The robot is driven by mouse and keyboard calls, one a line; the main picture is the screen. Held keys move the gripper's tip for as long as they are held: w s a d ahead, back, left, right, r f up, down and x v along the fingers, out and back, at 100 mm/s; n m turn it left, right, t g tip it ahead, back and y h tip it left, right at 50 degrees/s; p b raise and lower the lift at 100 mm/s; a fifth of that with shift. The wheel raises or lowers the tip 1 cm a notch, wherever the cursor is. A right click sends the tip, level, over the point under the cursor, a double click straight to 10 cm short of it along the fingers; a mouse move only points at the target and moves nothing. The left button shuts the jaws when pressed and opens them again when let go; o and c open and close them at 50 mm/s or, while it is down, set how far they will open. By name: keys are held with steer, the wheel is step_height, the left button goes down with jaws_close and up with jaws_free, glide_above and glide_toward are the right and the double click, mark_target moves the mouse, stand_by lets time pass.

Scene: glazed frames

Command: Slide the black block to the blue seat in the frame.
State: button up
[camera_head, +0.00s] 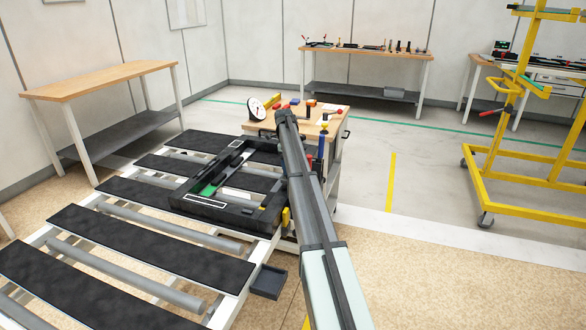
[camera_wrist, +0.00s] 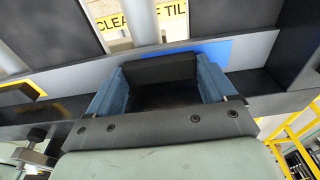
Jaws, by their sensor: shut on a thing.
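The black block (camera_wrist: 160,70) sits between the fingers of my gripper (camera_wrist: 163,82) in the wrist view. The gripper is shut on it, with one blue-grey finger on each side. The blue seat (camera_wrist: 216,50) shows as a bright blue patch along the block's far edge and to its right; the block or fingers hide the rest. I cannot tell how much of the seat lies under the block. In the head view, the black frame (camera_head: 222,212) lies on the slatted conveyor, with a green patch (camera_head: 208,190) inside its left part. My arm hides the gripper and block there.
A wooden-topped cart (camera_head: 258,127) with a dial gauge (camera_head: 257,109) and small tools stands behind the frame. A small dark tray (camera_head: 268,282) hangs at the conveyor's near right edge. A yellow rack (camera_head: 520,150) stands far right. The floor between is clear.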

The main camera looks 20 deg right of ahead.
steer(key=shift+w+d, duration=1.15)
steer(key=o, duration=0.8)
steer(key=shift+d, duration=0.1)
steer(key=shift+o, duration=0.2)
steer(key=shift+r, duration=0.15)
